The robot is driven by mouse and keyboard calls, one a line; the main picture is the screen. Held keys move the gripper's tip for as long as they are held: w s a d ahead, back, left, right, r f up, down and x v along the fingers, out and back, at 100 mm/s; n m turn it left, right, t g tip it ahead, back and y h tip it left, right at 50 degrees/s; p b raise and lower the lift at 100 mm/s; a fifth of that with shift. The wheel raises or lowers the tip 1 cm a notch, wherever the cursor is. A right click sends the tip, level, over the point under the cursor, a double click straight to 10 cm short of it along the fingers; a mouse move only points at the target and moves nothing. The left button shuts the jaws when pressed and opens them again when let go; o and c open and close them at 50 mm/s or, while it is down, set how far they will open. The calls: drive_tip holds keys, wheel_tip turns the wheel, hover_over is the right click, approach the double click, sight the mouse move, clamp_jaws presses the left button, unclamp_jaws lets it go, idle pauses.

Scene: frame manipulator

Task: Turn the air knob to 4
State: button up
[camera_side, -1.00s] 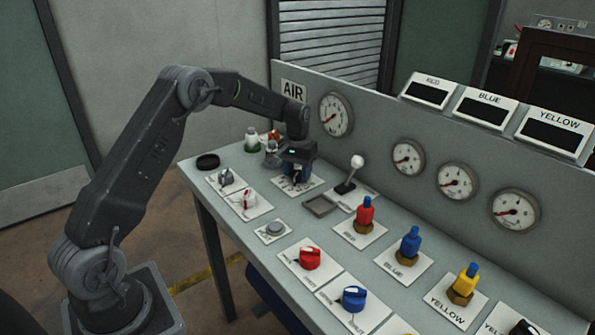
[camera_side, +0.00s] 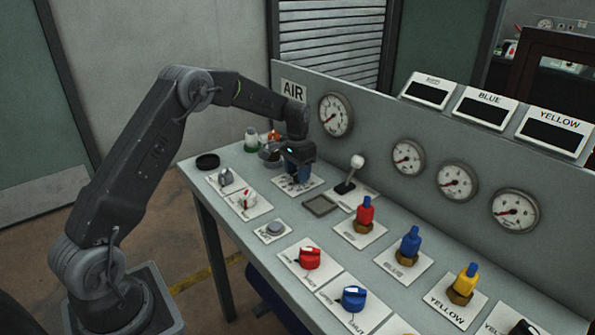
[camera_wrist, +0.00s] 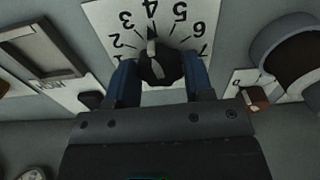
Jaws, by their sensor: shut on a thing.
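The air knob (camera_wrist: 158,66) is a dark round knob with a pale pointer strip, in the middle of a white numbered plate (camera_wrist: 104,18). In the wrist view its pointer aims up, close to the 4. My gripper (camera_wrist: 160,82) has its blue-sided fingers on either side of the knob and is shut on it. In the side view my gripper (camera_side: 298,178) is down at the plate (camera_side: 309,187) below the AIR sign (camera_side: 293,90), and it hides the knob there.
A white-topped lever (camera_side: 356,163) stands right of my gripper, with a small grey tray (camera_side: 320,206) in front. Flasks (camera_side: 251,140) stand behind-left. The air gauge (camera_side: 336,114) is on the panel behind. Red, blue and yellow valves line the right.

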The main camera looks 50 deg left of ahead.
drive_tip(key=shift+r+m, duration=0.1)
drive_tip(key=shift+m, duration=0.7)
drive_tip(key=o, duration=0.9)
wheel_tip(320, 180, up, 14)
drive_tip(key=shift+f, duration=0.1)
